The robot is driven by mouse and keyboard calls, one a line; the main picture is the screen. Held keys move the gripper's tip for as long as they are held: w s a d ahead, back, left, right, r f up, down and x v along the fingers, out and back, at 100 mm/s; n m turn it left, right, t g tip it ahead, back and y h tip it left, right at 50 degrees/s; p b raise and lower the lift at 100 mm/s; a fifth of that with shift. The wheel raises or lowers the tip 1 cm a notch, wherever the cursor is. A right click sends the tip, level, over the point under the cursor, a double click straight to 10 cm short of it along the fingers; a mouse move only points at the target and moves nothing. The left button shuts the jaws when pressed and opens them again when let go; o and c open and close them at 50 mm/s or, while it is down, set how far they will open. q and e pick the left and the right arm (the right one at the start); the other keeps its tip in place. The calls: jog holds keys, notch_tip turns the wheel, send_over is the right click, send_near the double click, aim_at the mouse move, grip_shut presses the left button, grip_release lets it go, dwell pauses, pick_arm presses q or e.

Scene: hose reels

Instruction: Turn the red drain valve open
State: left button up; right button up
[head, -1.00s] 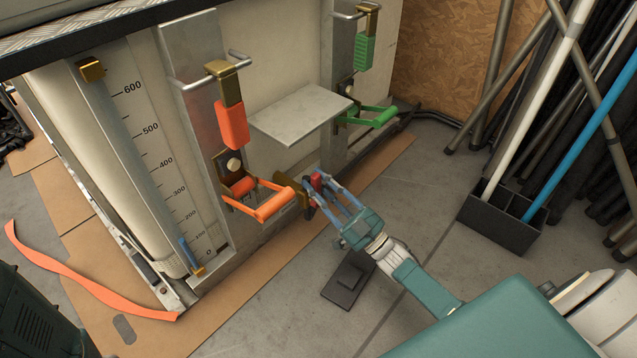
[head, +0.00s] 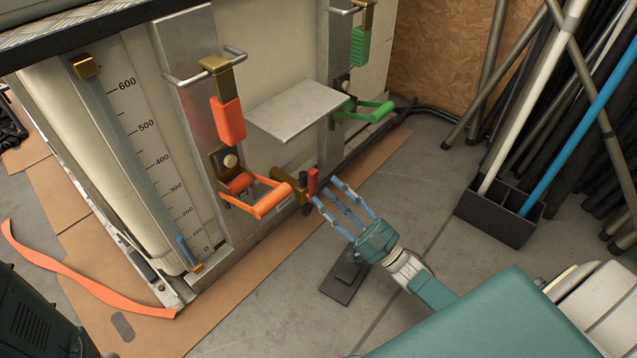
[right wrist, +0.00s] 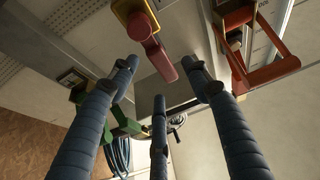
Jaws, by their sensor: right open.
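The red drain valve handle (head: 313,182) stands upright on the right end of a brass valve body (head: 288,182), low on the tank's front. In the right wrist view the red handle (right wrist: 158,52) hangs from the yellow brass body (right wrist: 128,14) just beyond my fingertips. My right gripper (head: 326,192) is open, its blue-grey fingers spread just to the right of and below the handle. In the right wrist view the open gripper (right wrist: 160,72) has nothing in it. I cannot tell whether a fingertip touches the handle. My left gripper is not in view.
An orange latch handle (head: 268,203) juts out left of the valve. A grey shelf plate (head: 297,108) and a green latch handle (head: 368,112) stand above it. A black rack (head: 497,212) with poles is at right. Floor below the gripper is mostly clear, with a black pedal-like piece (head: 345,278).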

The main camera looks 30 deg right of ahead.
jog(key=v, duration=0.6)
jog(key=shift+s, duration=0.15)
